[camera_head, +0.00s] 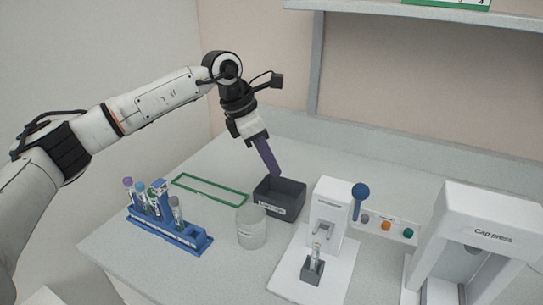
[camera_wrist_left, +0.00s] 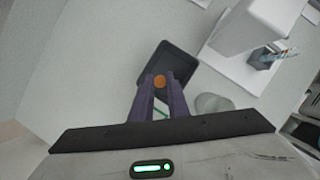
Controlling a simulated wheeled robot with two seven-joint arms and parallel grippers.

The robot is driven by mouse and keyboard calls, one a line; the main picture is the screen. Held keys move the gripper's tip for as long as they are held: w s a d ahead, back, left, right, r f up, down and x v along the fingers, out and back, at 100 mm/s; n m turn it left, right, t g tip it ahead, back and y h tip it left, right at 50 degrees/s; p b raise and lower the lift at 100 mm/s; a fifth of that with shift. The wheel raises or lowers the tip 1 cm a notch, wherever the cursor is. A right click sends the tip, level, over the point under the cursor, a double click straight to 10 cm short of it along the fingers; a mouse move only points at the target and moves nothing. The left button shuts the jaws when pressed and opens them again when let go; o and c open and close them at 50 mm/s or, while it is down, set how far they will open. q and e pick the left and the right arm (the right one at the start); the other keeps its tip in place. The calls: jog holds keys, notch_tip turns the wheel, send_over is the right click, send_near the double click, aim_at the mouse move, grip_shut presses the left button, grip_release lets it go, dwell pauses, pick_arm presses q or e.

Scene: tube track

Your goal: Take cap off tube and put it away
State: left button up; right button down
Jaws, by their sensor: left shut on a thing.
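My left gripper (camera_head: 273,168) points down over the dark grey open bin (camera_head: 289,203), which has a white label on its front. In the left wrist view the purple fingers (camera_wrist_left: 160,82) are shut on a small orange cap (camera_wrist_left: 159,80), with the bin (camera_wrist_left: 183,65) below and beyond them. In the head view the cap cannot be made out between the fingers. A tube (camera_head: 316,248) stands upright in a small grey holder (camera_head: 312,268) on the white station. My right gripper is in neither view.
A blue rack (camera_head: 180,237) with several capped tubes stands at the left, near a green frame (camera_head: 212,190) on the table. A clear beaker (camera_head: 251,230) stands beside the bin. The white station (camera_head: 329,204), a blue-knobbed lever (camera_head: 360,190) and the cap press (camera_head: 487,225) fill the right.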

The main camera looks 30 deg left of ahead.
pick_arm(q)
notch_tip(320, 180, down, 3)
jog(key=shift+r+b, duration=0.1)
jog(key=shift+b, duration=0.6)
jog(key=o, duration=0.8)
jog(key=shift+c, duration=0.2)
jog(key=v, duration=1)
jog(key=shift+r+b, duration=0.2)
jog(key=shift+b, duration=0.1)
